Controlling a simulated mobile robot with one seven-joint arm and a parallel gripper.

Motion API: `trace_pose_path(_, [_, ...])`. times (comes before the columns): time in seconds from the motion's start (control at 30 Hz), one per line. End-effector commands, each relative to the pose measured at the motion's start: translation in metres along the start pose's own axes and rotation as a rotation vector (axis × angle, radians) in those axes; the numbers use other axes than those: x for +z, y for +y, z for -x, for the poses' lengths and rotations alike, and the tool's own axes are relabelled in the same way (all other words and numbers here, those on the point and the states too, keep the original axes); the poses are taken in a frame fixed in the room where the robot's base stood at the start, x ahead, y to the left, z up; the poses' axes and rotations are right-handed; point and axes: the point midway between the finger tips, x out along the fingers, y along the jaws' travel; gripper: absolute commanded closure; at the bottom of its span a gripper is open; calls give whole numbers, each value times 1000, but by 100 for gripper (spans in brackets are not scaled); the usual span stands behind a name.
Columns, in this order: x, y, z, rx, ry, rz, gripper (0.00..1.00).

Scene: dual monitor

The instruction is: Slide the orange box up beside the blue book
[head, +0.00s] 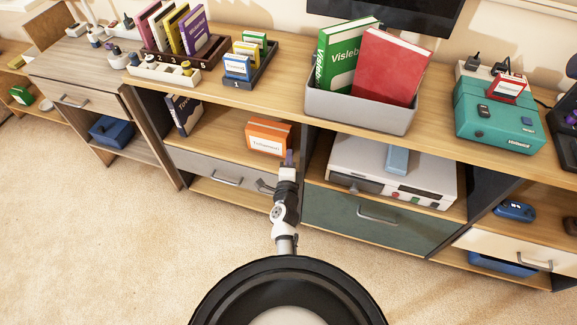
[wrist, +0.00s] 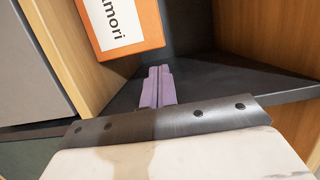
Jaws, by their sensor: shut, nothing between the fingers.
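The orange box (head: 268,137), with a white label, stands on the open shelf of the middle cabinet. A dark blue book (head: 183,114) leans at the left end of the same shelf, with a wide bare gap between it and the box. My gripper (head: 289,158) is at the box's right end, its purple fingers together and empty. In the wrist view the closed fingers (wrist: 158,87) point just beside the orange box (wrist: 125,22); I cannot tell whether they touch it. The blue book is not in the wrist view.
The shelf (head: 218,128) is bare between book and box. An upright divider (head: 309,150) stands close to my gripper's right, with a white device (head: 395,168) beyond it. A grey drawer (head: 215,172) lies below the shelf. The top above holds books, racks and a grey bin (head: 360,112).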

Motion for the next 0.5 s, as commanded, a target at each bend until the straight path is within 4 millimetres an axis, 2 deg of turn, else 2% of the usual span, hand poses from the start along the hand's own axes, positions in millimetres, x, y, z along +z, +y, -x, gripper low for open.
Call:
trace_pose_path(0.03, [0, 0, -9, -2, 0, 0, 100])
trace_pose_path(0.2, [0, 1, -30, -1, 0, 0, 100])
trace_pose_path(0.5, [0, 0, -40, 0, -1, 1, 100])
